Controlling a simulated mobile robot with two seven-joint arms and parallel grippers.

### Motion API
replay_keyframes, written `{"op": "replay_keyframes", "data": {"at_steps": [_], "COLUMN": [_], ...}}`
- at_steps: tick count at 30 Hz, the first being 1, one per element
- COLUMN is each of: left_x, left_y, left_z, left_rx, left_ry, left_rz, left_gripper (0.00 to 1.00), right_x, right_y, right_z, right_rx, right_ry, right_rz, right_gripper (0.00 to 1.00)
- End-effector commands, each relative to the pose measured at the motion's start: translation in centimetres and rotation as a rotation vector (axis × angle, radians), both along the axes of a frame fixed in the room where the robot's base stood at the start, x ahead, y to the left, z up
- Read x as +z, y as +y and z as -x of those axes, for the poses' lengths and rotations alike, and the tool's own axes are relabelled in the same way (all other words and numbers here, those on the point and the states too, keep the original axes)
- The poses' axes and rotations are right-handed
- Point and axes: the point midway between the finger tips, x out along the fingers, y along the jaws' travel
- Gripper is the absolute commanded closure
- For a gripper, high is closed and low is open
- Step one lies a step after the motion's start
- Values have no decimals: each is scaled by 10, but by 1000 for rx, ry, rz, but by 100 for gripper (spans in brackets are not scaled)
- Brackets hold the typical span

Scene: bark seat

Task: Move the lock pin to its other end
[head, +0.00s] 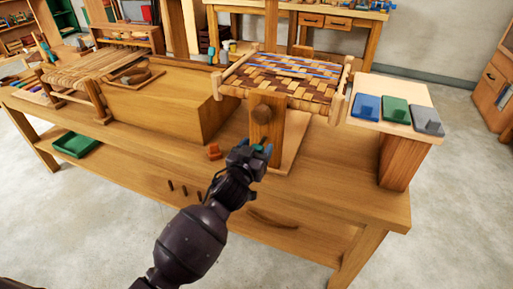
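My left gripper (257,150) is in front of the wooden post (261,137) that stands under the woven seat (285,80). A round wooden knob (262,113) sits on the post's front, just above the gripper. A small green bit shows at the fingertips. I cannot tell whether it is the lock pin, or whether the fingers are shut on it. The gripper hides the lower part of the post. A small orange-red piece (214,151) lies on the bench to the left of the gripper. My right gripper is not in view.
The workbench (345,185) has free room at its front right. A large wooden box (165,103) stands left of the post. A green tray (76,145) is farther left.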

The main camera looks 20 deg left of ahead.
Motion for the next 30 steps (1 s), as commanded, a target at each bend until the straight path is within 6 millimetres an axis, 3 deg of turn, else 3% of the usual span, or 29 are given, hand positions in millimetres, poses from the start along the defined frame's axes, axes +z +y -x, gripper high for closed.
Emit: {"op": "replay_keyframes", "data": {"at_steps": [10,24,30], "left_x": [1,1,0], "left_y": [1,3,4], "left_z": [12,84,103], "left_rx": [1,2,1], "left_ry": [0,1,0], "left_rz": [0,2,0], "left_gripper": [38,38,38], "right_x": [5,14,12], "right_y": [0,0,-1], "right_z": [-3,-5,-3], "right_rx": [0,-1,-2], "right_ry": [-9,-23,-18], "right_rz": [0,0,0], "right_gripper": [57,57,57]}}
